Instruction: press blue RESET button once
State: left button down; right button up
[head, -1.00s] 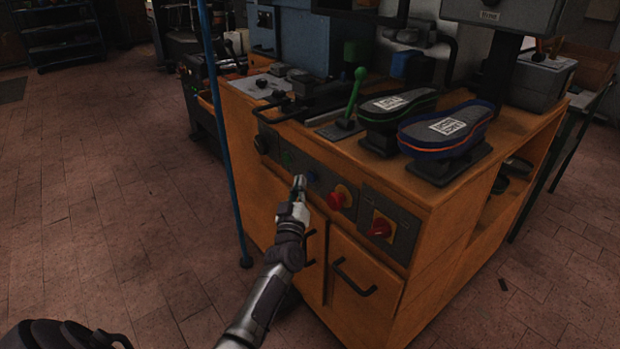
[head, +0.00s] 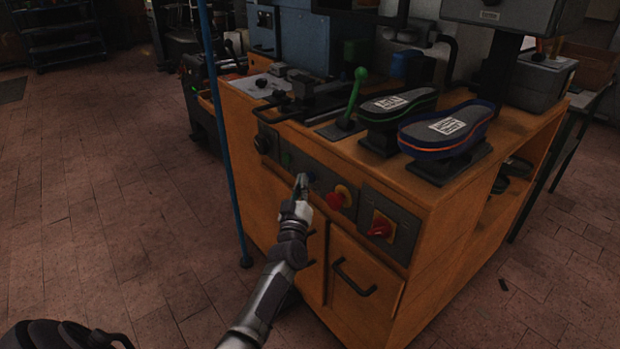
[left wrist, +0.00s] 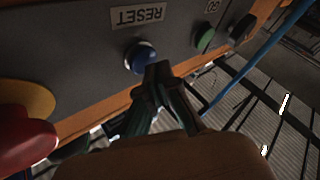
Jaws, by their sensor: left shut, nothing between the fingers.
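The blue RESET button (left wrist: 142,57) sits on the grey control panel (left wrist: 90,45), under a label (left wrist: 138,15) that reads RESET upside down in the left wrist view. In the head view the button (head: 311,176) is partly hidden by my gripper. My left gripper (head: 301,181) is shut and empty, with its tips at the front of the panel by the button. In the left wrist view the fingertips (left wrist: 158,73) are right beside the button's edge; I cannot tell whether they touch it. My right gripper is not in view.
A green button (left wrist: 205,40) is on one side of the blue one. A red emergency knob on yellow (head: 339,197) and a red rotary switch (head: 382,226) are on the other. A blue pole (head: 222,130) stands left of the orange cabinet (head: 440,215). Open floor lies left.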

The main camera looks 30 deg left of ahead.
pick_arm(q)
jog(key=shift+w, duration=0.2)
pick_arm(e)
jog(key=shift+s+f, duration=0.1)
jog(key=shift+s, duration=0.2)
pick_arm(q)
jog(key=shift+w+d, duration=0.1)
jog(key=shift+w, duration=0.1)
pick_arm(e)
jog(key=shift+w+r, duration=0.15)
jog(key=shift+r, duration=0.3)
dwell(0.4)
pick_arm(q)
jog(key=shift+s+a+p, duration=0.2)
jog(key=shift+s+p, duration=0.15)
jog(key=shift+s, duration=0.4)
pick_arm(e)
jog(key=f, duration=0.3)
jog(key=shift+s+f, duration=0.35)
